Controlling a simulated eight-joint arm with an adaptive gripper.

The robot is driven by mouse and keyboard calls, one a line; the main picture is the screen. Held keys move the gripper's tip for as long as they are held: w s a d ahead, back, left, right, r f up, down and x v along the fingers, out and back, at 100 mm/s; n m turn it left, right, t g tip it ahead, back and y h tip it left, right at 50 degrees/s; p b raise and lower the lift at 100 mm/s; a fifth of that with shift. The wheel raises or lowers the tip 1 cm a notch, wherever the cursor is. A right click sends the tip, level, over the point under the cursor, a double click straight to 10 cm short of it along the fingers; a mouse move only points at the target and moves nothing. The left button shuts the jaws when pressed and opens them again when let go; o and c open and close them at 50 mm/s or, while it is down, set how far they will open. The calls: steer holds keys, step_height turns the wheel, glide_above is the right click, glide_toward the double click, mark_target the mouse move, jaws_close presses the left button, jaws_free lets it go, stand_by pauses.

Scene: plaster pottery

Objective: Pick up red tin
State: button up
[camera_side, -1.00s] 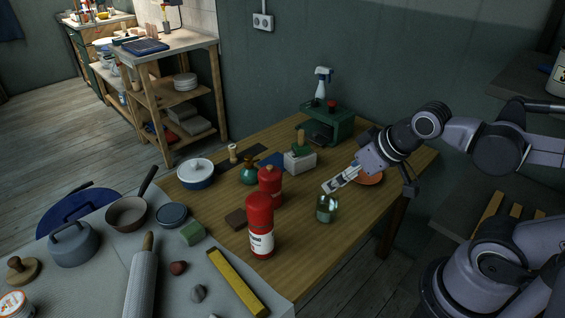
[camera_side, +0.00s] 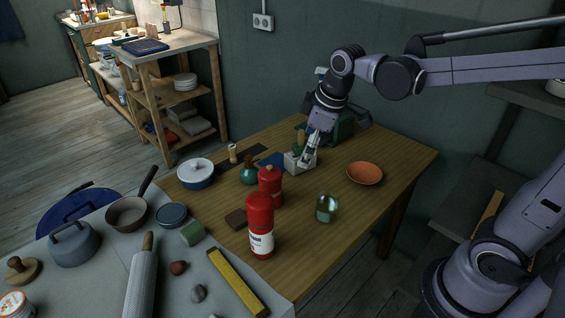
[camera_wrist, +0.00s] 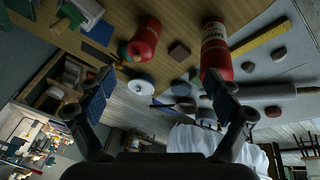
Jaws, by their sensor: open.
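A red tin (camera_side: 270,188) with a knobbed lid stands upright on the wooden table. It also shows in the wrist view (camera_wrist: 147,36). A taller red cylinder (camera_side: 260,215) with a white label stands just in front of it. That cylinder is also in the wrist view (camera_wrist: 214,60), to the right of the tin. My gripper (camera_side: 303,164) is above the table, to the right of and behind the tin, close to a white box (camera_side: 292,163). In the wrist view my gripper (camera_wrist: 160,98) has its fingers wide apart with nothing between them held.
A teal vase (camera_side: 249,172) stands just behind the tin, and a white lidded pot (camera_side: 196,172) is to its left. A glass jar (camera_side: 326,208) and an orange bowl (camera_side: 364,173) are to the right. A dark brown block (camera_side: 236,218) lies left of the red cylinder.

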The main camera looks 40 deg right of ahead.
mark_target(271, 167)
steer(key=w+f+n+g, duration=0.1)
steer(key=w+f+n, duration=0.2)
steer(key=w, duration=0.1)
steer(key=w+f+n+g, duration=0.1)
steer(key=w+f+n, duration=0.2)
steer(key=w+f, duration=0.1)
steer(key=w+d+f+n+g, duration=0.1)
steer(key=w+f+n, duration=0.1)
steer(key=w+f, duration=0.2)
steer(key=shift+w+f+n+g, duration=0.25)
steer(key=shift+w+n+g, duration=0.15)
steer(key=shift+w, duration=0.6)
steer(key=shift+w+f, duration=0.1)
steer(key=shift+f, duration=0.15)
step_height(271, 167, down, 6)
steer(key=shift+r, duration=0.25)
steer(key=shift+w+f, duration=0.15)
steer(key=shift+f, duration=1.2)
steer(key=shift+w+f, duration=0.15)
steer(key=shift+f, duration=1.15)
steer(key=c, duration=1.3)
